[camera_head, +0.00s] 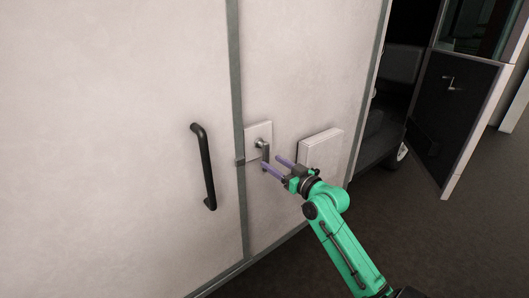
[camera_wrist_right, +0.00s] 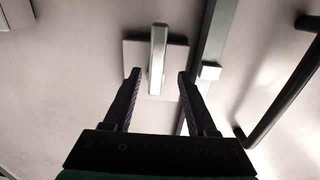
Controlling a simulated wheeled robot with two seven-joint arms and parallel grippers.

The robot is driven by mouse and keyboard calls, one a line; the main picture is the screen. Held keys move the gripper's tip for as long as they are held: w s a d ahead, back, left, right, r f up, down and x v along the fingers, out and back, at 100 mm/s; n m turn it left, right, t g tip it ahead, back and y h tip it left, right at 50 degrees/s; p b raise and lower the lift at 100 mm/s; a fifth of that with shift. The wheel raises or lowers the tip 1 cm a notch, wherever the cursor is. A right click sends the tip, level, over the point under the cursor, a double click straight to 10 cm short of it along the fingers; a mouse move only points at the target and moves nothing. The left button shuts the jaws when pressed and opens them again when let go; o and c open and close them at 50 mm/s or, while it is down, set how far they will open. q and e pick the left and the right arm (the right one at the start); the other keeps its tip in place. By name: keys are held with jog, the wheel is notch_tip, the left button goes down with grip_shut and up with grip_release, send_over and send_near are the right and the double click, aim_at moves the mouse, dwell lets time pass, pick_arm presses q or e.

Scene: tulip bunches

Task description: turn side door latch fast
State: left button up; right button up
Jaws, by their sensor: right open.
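The latch (camera_head: 262,146) is a metal lever on a pale square plate (camera_head: 252,132), on the pale wall just right of a grey vertical strip. Its lever hangs down in the head view. The side door (camera_head: 130,110) appears to be the pale panel left of the strip, flat in line with the wall. My right gripper (camera_head: 272,163) is open, its purple fingers close to the lever's lower end. In the right wrist view the lever (camera_wrist_right: 158,50) shows between the fingertips (camera_wrist_right: 159,75); contact cannot be told. My left gripper is out of view.
A black bar handle (camera_head: 204,168) stands out from the panel left of the strip. A pale raised box (camera_head: 320,149) is on the wall right of the latch, near my right arm. A dark open door (camera_head: 458,115) stands at the far right, above dark floor.

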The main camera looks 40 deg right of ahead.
aim_at(267, 158)
jog(key=w, duration=0.3)
jog(key=w+d+p, duration=0.1)
jog(key=w, duration=0.1)
jog(key=shift+w+a+f, duration=0.15)
jog(key=shift+w, duration=0.05)
grip_shut()
dwell(1.1)
